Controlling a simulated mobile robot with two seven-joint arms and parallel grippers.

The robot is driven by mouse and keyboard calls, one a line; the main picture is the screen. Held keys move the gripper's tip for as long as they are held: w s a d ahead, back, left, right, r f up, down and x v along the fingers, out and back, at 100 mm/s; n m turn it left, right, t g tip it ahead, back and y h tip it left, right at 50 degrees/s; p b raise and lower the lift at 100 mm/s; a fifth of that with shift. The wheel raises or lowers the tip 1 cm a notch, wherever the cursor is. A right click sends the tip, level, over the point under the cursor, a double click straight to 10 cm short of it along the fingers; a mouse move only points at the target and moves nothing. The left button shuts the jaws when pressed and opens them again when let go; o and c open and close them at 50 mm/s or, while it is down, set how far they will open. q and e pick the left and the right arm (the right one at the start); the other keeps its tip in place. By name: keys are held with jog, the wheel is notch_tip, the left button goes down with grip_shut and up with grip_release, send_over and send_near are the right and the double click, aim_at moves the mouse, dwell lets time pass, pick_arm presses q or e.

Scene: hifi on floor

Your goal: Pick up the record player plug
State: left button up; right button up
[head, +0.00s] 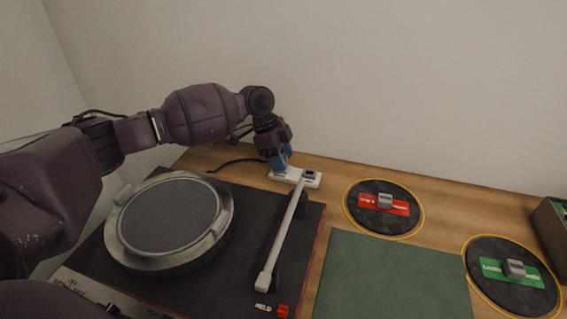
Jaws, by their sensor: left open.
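The record player (110,215) stands on the wooden surface at the left, with a round grey platter and a pale tonearm. Behind it lies a white power strip (285,180) with a dark part at its right end. A black cable (232,162) runs from behind the record player toward the strip. My left gripper (280,166), with blue fingers, points down at the strip's left end and is open. I cannot make out the record player plug; the fingers may hide it. Whether the fingers touch the strip cannot be told. My right gripper is not in view.
Two black round pads with yellow rims lie to the right: one with a red label (372,224), one with a green label (500,292). Each bears a grey block. A green mat (390,280) lies in front. A dark box (548,228) stands at the right edge. A wall closes the back.

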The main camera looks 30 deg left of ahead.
pick_arm(q)
grip_shut()
dwell(0.3)
